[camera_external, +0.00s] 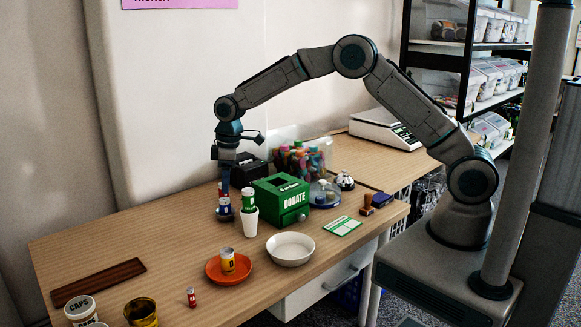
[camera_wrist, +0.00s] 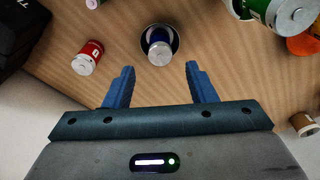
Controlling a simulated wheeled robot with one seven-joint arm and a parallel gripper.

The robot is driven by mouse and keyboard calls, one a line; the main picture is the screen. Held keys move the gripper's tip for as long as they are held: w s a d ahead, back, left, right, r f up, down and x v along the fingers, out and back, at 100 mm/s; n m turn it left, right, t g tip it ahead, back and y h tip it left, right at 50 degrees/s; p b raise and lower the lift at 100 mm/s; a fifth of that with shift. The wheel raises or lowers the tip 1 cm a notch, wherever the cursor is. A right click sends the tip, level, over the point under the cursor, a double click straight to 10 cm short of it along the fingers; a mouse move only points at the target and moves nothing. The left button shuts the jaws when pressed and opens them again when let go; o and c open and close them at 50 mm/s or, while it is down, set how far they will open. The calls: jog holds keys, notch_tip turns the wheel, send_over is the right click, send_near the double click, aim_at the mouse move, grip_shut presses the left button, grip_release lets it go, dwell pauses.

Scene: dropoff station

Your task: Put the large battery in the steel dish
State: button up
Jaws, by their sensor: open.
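My gripper (camera_external: 224,183) points down over the back left of the table, its blue fingers apart and nothing between them. In the wrist view, my gripper (camera_wrist: 160,82) has a blue battery with a silver top (camera_wrist: 159,52) ahead of its fingertips. That battery stands in a small dark-rimmed round dish (camera_wrist: 176,40); the battery also shows below my gripper in the external view (camera_external: 223,204). A red battery (camera_wrist: 86,60) stands to its left. A larger-looking green battery (camera_external: 248,197) stands in a white cup (camera_external: 250,225). A pale round bowl (camera_external: 290,250) is empty; its material is unclear.
A green donation box (camera_external: 281,205) stands close to the right of my gripper. A yellow battery (camera_external: 228,262) is on an orange plate (camera_external: 214,277). A tiny red battery (camera_external: 191,298), a gold cup (camera_external: 141,313) and a brown strip (camera_external: 98,282) are nearer the front. The left middle is clear.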

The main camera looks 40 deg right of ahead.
jog(key=r, duration=0.5)
jog(key=shift+s+d, duration=0.2)
jog(key=shift+d, duration=0.05)
jog(key=shift+r, duration=0.1)
